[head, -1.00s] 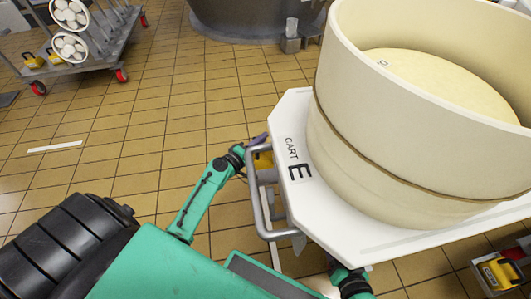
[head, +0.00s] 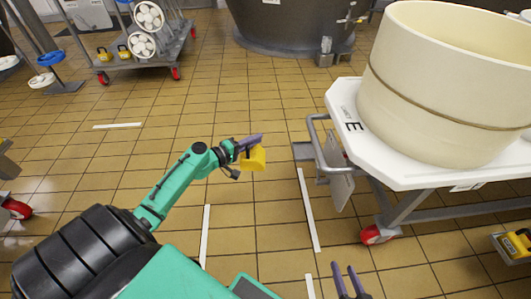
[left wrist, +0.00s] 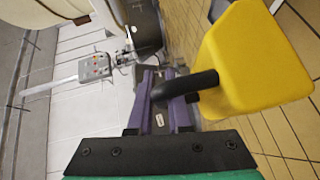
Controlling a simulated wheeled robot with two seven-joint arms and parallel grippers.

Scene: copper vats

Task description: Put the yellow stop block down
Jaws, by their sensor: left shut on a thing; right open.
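The yellow stop block (head: 256,161) hangs from my left gripper (head: 250,145) above the tiled floor, left of cart E. In the left wrist view the block (left wrist: 255,65) has a black handle (left wrist: 186,88), and the purple fingers of my left gripper (left wrist: 165,100) are shut on that handle. Nothing touches the block from below in that view. My right gripper (head: 350,282) is at the bottom edge of the head view, with its two purple fingers apart and nothing between them.
Cart E (head: 345,100) carries a large cream vat (head: 430,90) and has a red wheel (head: 376,233). White lines (head: 308,210) mark the floor. A rack cart (head: 140,70) at the back left holds more yellow blocks (head: 104,53). Another yellow block (head: 517,243) is at the lower right. Tiles between are clear.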

